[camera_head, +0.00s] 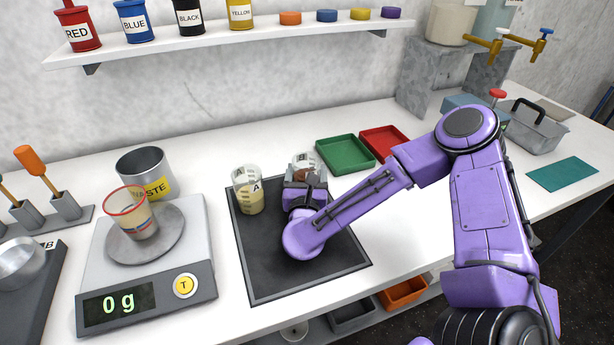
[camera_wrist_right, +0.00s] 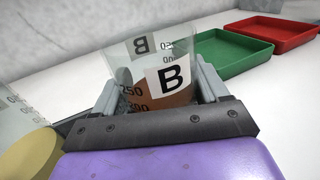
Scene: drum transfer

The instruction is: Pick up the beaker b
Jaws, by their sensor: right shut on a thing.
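Beaker B (camera_wrist_right: 152,75) is a clear beaker with a "B" label and brown-orange contents. In the wrist view it sits between the two fingers of my right gripper (camera_wrist_right: 160,100), which is shut on it. In the head view the right gripper (camera_head: 305,180) reaches over the dark mat (camera_head: 280,275), and only the top of beaker B (camera_head: 306,160) shows behind it. I cannot tell whether the beaker is lifted off the mat. Beaker A (camera_head: 250,196), with pale yellow contents, stands just left of it on the mat. My left gripper is not in view.
A green tray (camera_head: 345,154) and a red tray (camera_head: 384,141) lie behind and right. A scale (camera_head: 190,247) reading 0 g holds a red-rimmed cup (camera_head: 134,215). A waste can (camera_head: 144,166) stands behind it. The table right of the mat has free room.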

